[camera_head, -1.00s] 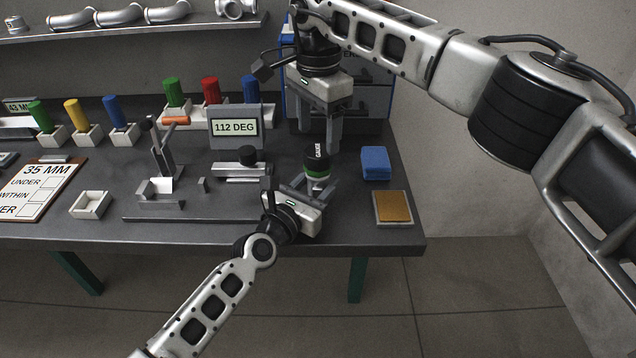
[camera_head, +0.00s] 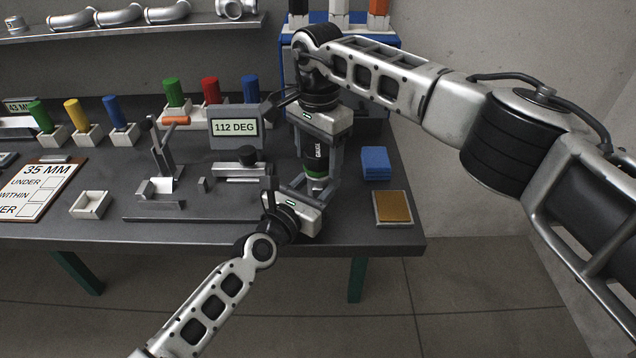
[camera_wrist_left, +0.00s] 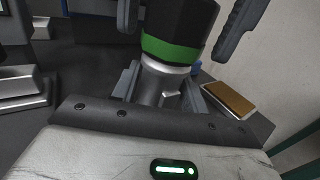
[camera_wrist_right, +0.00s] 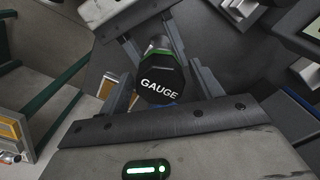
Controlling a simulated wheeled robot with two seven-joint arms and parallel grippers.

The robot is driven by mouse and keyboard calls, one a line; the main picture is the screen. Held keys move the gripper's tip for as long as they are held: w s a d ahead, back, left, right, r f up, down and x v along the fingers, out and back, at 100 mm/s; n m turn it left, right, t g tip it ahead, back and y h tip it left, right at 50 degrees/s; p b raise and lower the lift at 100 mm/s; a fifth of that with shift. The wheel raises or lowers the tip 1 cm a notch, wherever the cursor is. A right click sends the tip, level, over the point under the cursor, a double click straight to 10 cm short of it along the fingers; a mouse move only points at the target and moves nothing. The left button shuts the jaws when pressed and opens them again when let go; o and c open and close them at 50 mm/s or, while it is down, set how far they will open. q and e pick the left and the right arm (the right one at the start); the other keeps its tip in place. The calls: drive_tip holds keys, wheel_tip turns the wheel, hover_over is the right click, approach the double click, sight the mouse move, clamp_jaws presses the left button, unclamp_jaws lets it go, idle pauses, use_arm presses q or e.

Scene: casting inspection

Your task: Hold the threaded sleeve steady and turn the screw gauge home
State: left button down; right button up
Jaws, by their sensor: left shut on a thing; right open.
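The screw gauge (camera_head: 316,155), a black cap marked GAUGE with a green band, stands upright on the grey metal threaded sleeve (camera_wrist_left: 152,88). My left gripper (camera_head: 314,188) is shut on the sleeve low down, near the table's right part. In the left wrist view the gauge (camera_wrist_left: 180,25) sits on top of the sleeve, between the right gripper's fingers. My right gripper (camera_head: 321,168) comes from above and is open, with one finger on each side of the gauge. In the right wrist view the cap (camera_wrist_right: 160,80) lies between the spread fingers; contact cannot be told.
A blue block (camera_head: 376,162) and a tan-topped pad (camera_head: 393,207) lie to the right. A display reading 112 DEG (camera_head: 235,127) and a metal fixture (camera_head: 160,188) stand to the left. A blue cabinet (camera_head: 375,110) is behind the right gripper.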

drive_tip(key=shift+f, duration=1.2)
drive_tip(key=c, duration=1)
drive_tip(key=m, duration=2.7)
drive_tip(key=o, duration=1.1)
